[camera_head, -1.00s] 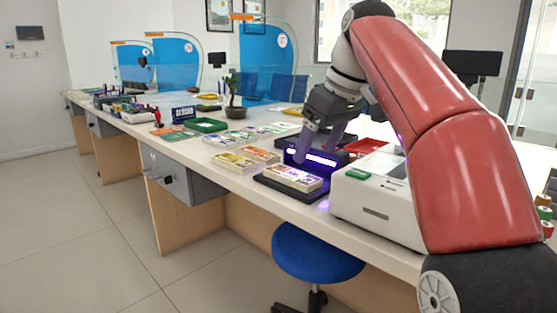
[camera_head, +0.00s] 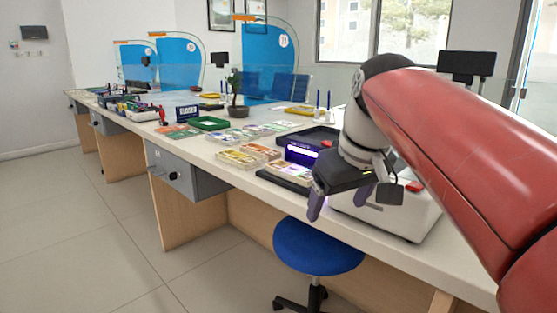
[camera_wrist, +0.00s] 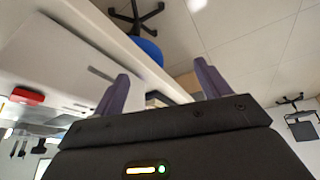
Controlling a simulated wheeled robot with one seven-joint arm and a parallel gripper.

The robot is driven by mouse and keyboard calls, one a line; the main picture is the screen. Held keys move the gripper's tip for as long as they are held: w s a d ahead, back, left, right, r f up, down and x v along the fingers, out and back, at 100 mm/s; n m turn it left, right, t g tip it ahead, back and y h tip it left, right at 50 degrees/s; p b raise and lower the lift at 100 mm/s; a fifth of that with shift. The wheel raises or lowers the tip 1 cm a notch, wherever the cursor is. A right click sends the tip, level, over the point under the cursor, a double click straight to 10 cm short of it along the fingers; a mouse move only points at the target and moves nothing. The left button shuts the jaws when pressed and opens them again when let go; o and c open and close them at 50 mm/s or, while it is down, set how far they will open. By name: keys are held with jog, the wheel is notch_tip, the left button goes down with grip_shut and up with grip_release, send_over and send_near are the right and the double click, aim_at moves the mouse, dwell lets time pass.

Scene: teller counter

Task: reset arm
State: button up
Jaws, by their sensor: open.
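My gripper (camera_head: 346,203) is open, with nothing visible between its fingers. In the head view it hangs over the front edge of the counter (camera_head: 225,148), beside the white machine (camera_head: 400,222). My red arm reaches in from the right and covers part of that machine. In the wrist view the two purple fingers of my gripper (camera_wrist: 160,92) stand apart, with the counter edge and the floor beyond them.
A black banknote detector (camera_head: 303,153) with purple light and banknote stacks (camera_head: 250,155) lie left of my gripper. A blue stool (camera_head: 318,247) stands below. Floor at left is clear.

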jog(key=s+d+f+m, duration=0.2)
jog(key=s+f, duration=0.5)
jog(key=f, duration=0.2)
jog(key=s+d+f+m+t+h, duration=0.1)
jog(key=s+d+f+m, duration=0.1)
jog(key=s+f, duration=0.6)
notch_tip(320, 180, down, 3)
jog(key=shift+d+r+m, duration=0.2)
jog(key=shift+d+m, duration=0.2)
jog(key=shift+d, duration=0.3)
